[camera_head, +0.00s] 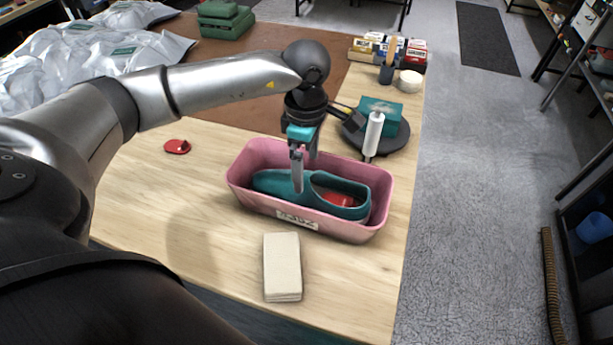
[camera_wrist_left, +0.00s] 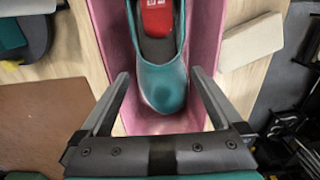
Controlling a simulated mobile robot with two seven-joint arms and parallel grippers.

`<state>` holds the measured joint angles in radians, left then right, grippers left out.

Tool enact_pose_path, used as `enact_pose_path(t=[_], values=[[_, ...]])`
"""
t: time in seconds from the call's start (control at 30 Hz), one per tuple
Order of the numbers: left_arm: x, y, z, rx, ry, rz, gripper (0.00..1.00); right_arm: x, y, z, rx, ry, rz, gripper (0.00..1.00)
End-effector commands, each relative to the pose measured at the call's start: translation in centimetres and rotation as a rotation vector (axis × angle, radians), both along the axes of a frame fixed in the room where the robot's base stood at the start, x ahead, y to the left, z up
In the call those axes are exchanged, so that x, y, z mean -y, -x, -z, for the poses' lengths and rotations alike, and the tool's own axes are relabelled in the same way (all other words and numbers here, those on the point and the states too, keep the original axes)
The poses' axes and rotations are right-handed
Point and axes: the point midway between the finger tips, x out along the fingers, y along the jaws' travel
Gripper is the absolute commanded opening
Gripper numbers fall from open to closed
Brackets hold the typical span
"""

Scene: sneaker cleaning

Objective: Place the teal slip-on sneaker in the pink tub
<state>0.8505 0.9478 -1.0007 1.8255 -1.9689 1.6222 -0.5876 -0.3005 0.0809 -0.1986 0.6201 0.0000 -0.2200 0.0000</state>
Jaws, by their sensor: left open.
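The teal slip-on sneaker (camera_head: 284,186) lies inside the pink tub (camera_head: 379,205), lengthwise, with its toe toward the left and a red patch in its opening. It also shows in the left wrist view (camera_wrist_left: 162,85), its toe pointing toward my gripper, with the tub wall (camera_wrist_left: 205,30) on either side. My left gripper (camera_head: 298,180) is above the toe end of the tub. Its fingers (camera_wrist_left: 161,95) are apart, one on each side of the toe, with visible gaps. I cannot tell how far above the sneaker they are. My right gripper is not in view.
A cream block (camera_head: 282,265) lies in front of the tub. A red item (camera_head: 177,146) lies to the left. Behind the tub are a white roller (camera_head: 373,134), a teal box (camera_head: 381,113) and several small boxes (camera_head: 390,48). Bare wood surrounds the tub's left and front.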

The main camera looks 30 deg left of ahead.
Motion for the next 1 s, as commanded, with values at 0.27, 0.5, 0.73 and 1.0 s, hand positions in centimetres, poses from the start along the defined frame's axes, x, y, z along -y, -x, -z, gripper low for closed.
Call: enact_pose_path(t=[0.27,0.5,0.73,1.0], values=[[0.0,0.0,-5.2,0.002,0.001,0.000,1.00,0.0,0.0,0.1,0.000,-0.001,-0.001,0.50],[0.0,0.0,-6.5,-0.001,0.000,0.000,1.00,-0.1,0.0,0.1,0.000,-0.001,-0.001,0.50],[0.0,0.0,-6.5,-0.001,0.000,0.000,1.00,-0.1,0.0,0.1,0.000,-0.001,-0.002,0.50],[0.0,0.0,-6.4,-0.001,0.000,0.000,1.00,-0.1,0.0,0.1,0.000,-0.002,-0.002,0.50]])
